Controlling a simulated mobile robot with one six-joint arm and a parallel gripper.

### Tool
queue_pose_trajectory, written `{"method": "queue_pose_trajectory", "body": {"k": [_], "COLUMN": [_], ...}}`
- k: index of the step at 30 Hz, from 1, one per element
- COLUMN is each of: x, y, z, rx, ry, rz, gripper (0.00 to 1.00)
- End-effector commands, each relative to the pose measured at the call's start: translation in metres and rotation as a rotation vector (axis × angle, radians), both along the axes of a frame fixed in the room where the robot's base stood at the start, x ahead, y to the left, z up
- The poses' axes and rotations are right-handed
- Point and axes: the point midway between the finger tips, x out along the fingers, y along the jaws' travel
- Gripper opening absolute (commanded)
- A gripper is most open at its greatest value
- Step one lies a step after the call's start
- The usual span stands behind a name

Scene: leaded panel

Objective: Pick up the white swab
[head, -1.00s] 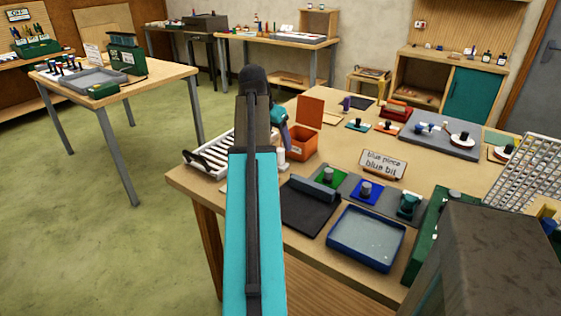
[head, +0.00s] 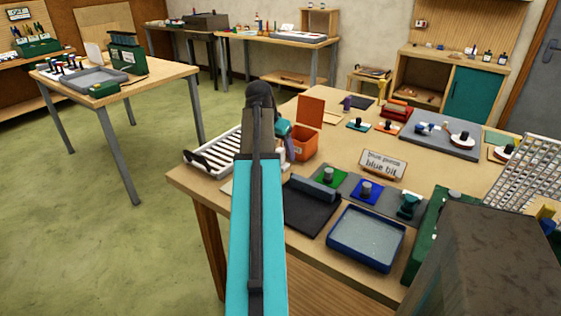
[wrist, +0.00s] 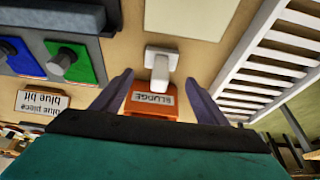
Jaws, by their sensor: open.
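The white swab (wrist: 161,58) shows in the wrist view as a small pale block with a narrower stem, on the table in front of an orange box with a label reading SLUDGE (wrist: 152,98). My gripper (wrist: 159,84) is open, with one purple-grey finger on each side of the swab's line. The fingers look apart from the swab; their height over it is hard to tell. In the head view my arm and gripper (head: 287,143) are beside the orange box (head: 303,143), and the swab is hidden.
A white slatted rack (head: 207,160) lies left of the arm. A dark mat (head: 308,210), green and blue pads with knobs, a blue tray (head: 366,238) and a "blue piece blue bit" sign (head: 383,164) are to the right. A pale card (wrist: 190,15) lies near the swab.

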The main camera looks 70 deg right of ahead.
Motion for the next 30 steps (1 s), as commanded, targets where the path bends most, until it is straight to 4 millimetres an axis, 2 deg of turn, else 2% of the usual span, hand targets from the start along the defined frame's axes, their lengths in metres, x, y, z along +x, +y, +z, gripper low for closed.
{"method": "queue_pose_trajectory", "body": {"k": [15,30], "x": [-0.008,-0.008], "y": [-0.019,-0.02], "z": [-0.04,-0.043], "rx": [0.002,0.0], "ry": [0.001,0.0], "rz": [-0.003,-0.002], "gripper": [0.67,0.67]}}
